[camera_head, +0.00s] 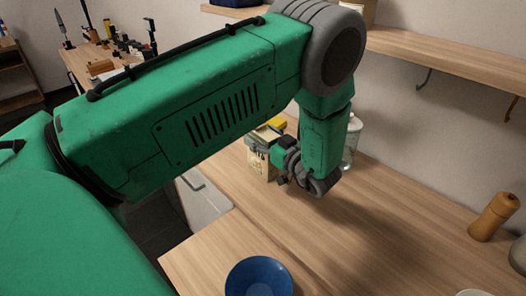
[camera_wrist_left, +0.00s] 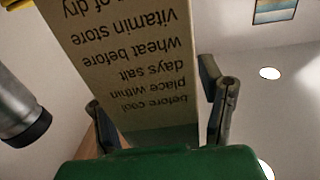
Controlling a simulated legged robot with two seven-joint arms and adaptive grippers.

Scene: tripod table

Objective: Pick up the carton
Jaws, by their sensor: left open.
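The carton (camera_head: 258,163) is a pale beige box standing on the wooden counter, partly hidden by my left gripper in the head view. In the left wrist view the carton (camera_wrist_left: 125,62) shows printed text and stands between the two dark fingers. My left gripper (camera_head: 285,168) is at the carton, with its fingers open on either side of it. A gap shows on the right finger's side; contact on the left side is hard to tell. My right gripper is not in view.
A clear jar (camera_head: 352,140) stands behind my gripper, and a yellow item (camera_head: 276,124) is behind the carton. A blue bowl (camera_head: 259,277) is at the front and a wooden mill (camera_head: 494,217) at the right. The counter (camera_head: 385,220) between is clear. A shelf (camera_head: 440,62) hangs above.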

